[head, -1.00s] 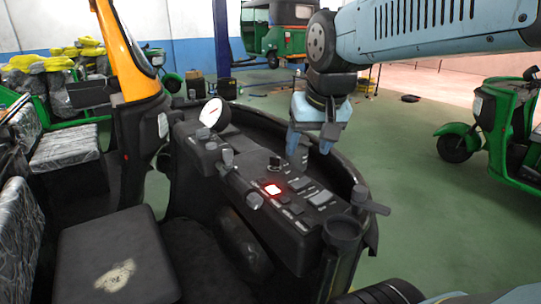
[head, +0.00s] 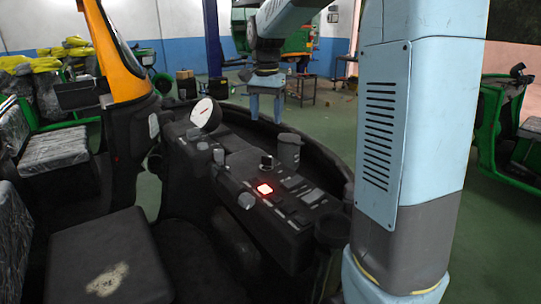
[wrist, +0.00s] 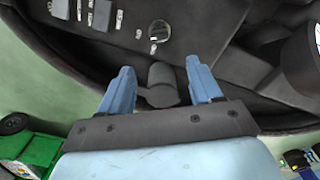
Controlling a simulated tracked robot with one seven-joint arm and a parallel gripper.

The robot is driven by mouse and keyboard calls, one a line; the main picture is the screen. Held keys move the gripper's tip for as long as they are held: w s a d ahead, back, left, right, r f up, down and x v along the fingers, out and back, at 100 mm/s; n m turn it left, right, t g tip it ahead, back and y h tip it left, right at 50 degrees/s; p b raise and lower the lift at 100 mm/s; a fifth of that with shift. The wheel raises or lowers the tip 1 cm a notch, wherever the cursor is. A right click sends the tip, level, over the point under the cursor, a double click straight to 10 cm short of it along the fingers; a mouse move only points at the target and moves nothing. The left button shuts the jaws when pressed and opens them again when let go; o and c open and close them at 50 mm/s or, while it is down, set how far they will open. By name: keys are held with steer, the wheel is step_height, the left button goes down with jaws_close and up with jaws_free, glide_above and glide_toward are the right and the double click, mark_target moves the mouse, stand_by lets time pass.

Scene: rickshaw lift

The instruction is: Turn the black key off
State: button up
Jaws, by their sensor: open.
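The black key (head: 267,163) appears to be the dark knob with a pale base on top of the black dashboard console (head: 232,160). In the wrist view a round dark knob (wrist: 159,31) with small pale marks lies beyond the fingertips; it looks like the same part. My gripper (head: 265,118) points down over the far side of the console, apart from the key. In the wrist view my gripper (wrist: 160,66) is open, with nothing clamped. A grey stubby lever (wrist: 163,85) shows between its blue fingers; I cannot tell whether they touch it.
The grey lever (head: 289,150) stands just behind the key. A red lit button (head: 265,189) and several switches lie in front. A white round gauge (head: 206,115) stands at the left. A black seat (head: 105,255) is nearest.

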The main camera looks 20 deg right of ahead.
mark_target(267, 161)
steer(key=f, duration=1.4)
steer(key=shift+w, duration=0.2)
